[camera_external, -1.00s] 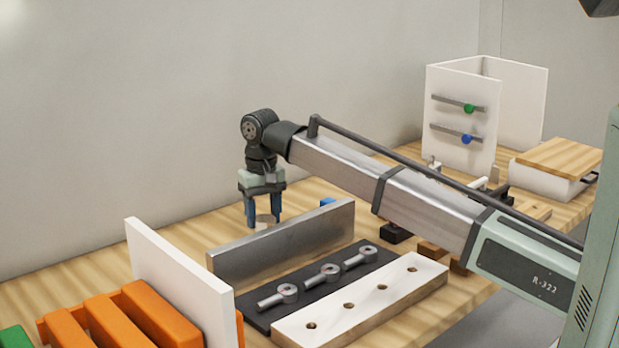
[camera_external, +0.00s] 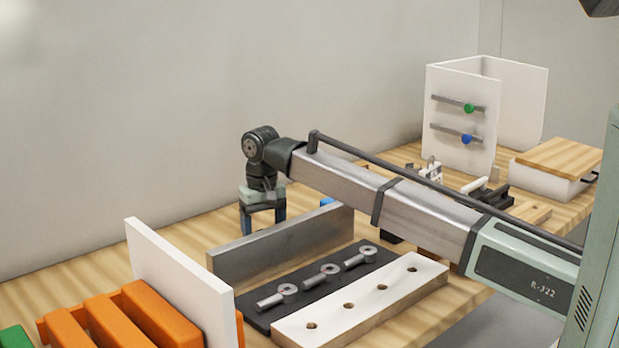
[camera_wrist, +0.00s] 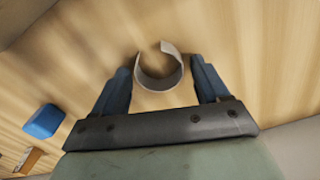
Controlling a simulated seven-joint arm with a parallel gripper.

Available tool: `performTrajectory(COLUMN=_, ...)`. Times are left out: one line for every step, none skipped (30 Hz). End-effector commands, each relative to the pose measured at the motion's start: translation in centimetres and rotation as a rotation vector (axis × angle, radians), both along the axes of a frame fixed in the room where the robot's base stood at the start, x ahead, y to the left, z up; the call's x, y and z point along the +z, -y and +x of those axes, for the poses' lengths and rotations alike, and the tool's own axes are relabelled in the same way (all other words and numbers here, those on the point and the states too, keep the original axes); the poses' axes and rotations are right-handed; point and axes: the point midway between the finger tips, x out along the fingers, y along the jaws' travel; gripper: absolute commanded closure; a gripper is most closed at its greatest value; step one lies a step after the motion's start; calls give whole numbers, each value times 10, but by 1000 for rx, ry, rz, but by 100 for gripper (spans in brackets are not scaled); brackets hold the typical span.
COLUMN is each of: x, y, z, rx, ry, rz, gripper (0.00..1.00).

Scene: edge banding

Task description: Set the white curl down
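The white curl (camera_wrist: 141,76) is a thin, pale open ring with a gap at its top in the wrist view. It appears to rest on the wooden table, between my gripper's (camera_wrist: 160,70) two blue fingers. In the external view my gripper (camera_external: 263,218) points down behind the upright steel plate (camera_external: 285,243), low over the table. The plate hides the fingertips' lower ends and the curl there.
A blue block (camera_wrist: 42,121) lies left of the fingers in the wrist view. A white upright panel (camera_external: 180,280) and orange slats (camera_external: 155,315) stand front left. A black strip with eye bolts (camera_external: 325,285) and a white drilled board (camera_external: 365,300) lie before the steel plate.

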Motion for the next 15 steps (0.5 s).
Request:
performTrajectory(x=0, y=0, z=0, rx=0, ry=0, rz=0, gripper=23)
performTrajectory(x=0, y=0, z=0, rx=0, ry=0, rz=0, gripper=23)
performTrajectory(x=0, y=0, z=0, rx=0, ry=0, rz=0, gripper=23)
performTrajectory(x=0, y=0, z=0, rx=0, ry=0, rz=0, gripper=23)
performTrajectory(x=0, y=0, z=0, rx=0, ry=0, rz=0, gripper=23)
performTrajectory(x=0, y=0, z=0, rx=0, ry=0, rz=0, gripper=23)
performTrajectory(x=0, y=0, z=0, rx=0, ry=0, rz=0, gripper=23)
performTrajectory(x=1, y=0, z=0, rx=0, ry=0, rz=0, gripper=23)
performTrajectory(x=2, y=0, z=0, rx=0, ry=0, rz=0, gripper=23)
performTrajectory(x=4, y=0, z=0, rx=0, ry=0, rz=0, gripper=23)
performTrajectory(x=6, y=0, z=0, rx=0, ry=0, rz=0, gripper=23)
performTrajectory(x=9, y=0, z=0, rx=0, ry=0, rz=0, gripper=23)
performTrajectory(x=13, y=-1, z=0, rx=0, ry=1, rz=0, gripper=23)
performTrajectory(x=16, y=-1, z=0, rx=0, ry=0, rz=1, gripper=23)
performTrajectory(x=23, y=-1, z=1, rx=0, ry=1, rz=2, gripper=23)
